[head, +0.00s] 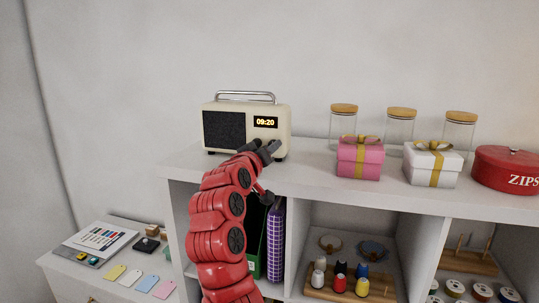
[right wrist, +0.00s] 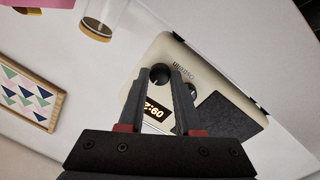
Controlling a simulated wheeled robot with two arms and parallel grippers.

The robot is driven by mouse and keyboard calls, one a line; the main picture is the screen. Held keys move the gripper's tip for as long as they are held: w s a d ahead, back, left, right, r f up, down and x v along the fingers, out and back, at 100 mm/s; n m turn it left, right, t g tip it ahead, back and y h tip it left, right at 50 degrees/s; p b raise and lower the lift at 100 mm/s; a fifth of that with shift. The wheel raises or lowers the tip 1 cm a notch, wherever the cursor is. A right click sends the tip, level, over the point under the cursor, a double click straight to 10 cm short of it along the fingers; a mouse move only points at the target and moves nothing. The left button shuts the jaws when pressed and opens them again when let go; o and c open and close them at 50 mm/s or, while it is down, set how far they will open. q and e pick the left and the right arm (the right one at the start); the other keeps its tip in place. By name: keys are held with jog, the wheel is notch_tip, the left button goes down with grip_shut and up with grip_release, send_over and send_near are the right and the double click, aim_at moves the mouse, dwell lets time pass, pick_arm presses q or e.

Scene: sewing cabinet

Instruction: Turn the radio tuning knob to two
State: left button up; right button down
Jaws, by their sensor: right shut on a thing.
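The cream radio (head: 278,118) stands upright on top of the white cabinet, with a metal handle, a dark speaker grille and a lit display reading 09:20. It appears rotated in the right wrist view (right wrist: 150,97). My right gripper (head: 268,148) is at the lower right of the radio's front and hides the controls in the head view. In the right wrist view its fingertips lie either side of a round dark knob (right wrist: 160,74), shut on it. A second dark knob (right wrist: 192,91) is partly behind a finger. I cannot read any knob setting. My left gripper is not in view.
On the cabinet top (head: 310,171), right of the radio, are a pink gift box (head: 360,161), a white gift box (head: 420,170), a red tin (head: 508,168) and cork-lidded jars (head: 400,130). Shelves below hold a purple binder (head: 276,240) and thread spools.

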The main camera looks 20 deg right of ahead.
jog(key=m+b, duration=0.1)
jog(key=b, duration=0.2)
jog(key=m+b, duration=0.2)
jog(key=b, duration=0.1)
jog(key=m+b, duration=0.1)
jog(key=b, duration=0.2)
jog(key=shift+f+m, duration=0.25)
jog(key=shift+m, duration=0.05)
jog(key=shift+r+m, duration=0.1)
jog(key=shift+m, duration=0.3)
jog(key=shift+r+m+y+b, duration=0.1)
jog(key=shift+m+y+b, duration=0.2)
jog(key=shift+m+b, duration=0.45)
jog(key=m, duration=0.3)
jog(key=shift+r, duration=0.1)
jog(key=m, duration=0.3)
jog(key=shift+m+y, duration=0.4)
jog(key=shift+m, duration=1.25)
